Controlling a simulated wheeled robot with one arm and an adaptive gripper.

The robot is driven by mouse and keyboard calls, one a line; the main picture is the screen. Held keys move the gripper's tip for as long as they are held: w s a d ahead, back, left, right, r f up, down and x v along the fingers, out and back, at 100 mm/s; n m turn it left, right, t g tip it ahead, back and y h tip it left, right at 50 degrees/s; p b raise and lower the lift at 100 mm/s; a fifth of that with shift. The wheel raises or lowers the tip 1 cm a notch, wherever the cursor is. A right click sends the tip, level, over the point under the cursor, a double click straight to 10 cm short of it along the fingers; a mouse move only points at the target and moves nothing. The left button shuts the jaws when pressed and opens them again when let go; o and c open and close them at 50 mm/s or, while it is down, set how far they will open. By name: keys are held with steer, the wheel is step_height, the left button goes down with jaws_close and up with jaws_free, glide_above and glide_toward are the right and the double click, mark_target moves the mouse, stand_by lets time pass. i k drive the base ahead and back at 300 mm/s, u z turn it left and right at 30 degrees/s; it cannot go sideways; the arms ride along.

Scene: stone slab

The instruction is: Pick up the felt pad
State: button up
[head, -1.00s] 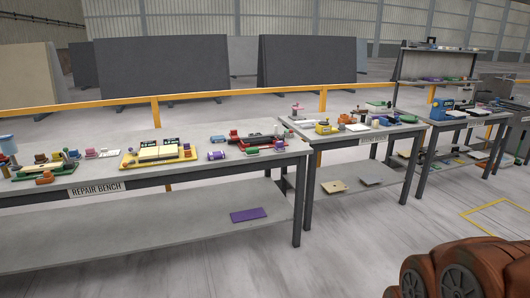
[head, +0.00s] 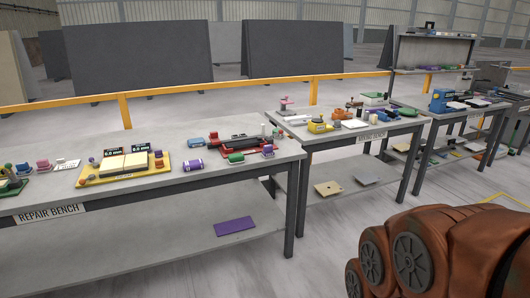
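No object in the head view can be told for certain as the felt pad. A flat purple rectangular piece (head: 235,227) lies alone on the lower shelf of the repair bench, near its right end; it looks like a thin pad, but its material cannot be made out. Small flat pieces also lie on the benches to the right, too small to identify. My gripper is not in view. A brown-red jointed part with grey discs, which looks like my arm, fills the lower right corner, well apart from the benches.
The repair bench (head: 60,240) stands at the left, its top holding a yellow tray (head: 90,179), a red tray (head: 226,151) and a purple cylinder (head: 193,165). A second bench (head: 304,141) and further benches stand to the right. A yellow rail (head: 50,104) runs behind. Floor in front is clear.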

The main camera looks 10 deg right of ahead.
mark_target(267, 151)
steer(key=u, duration=0.55)
steer(key=i, duration=2.5)
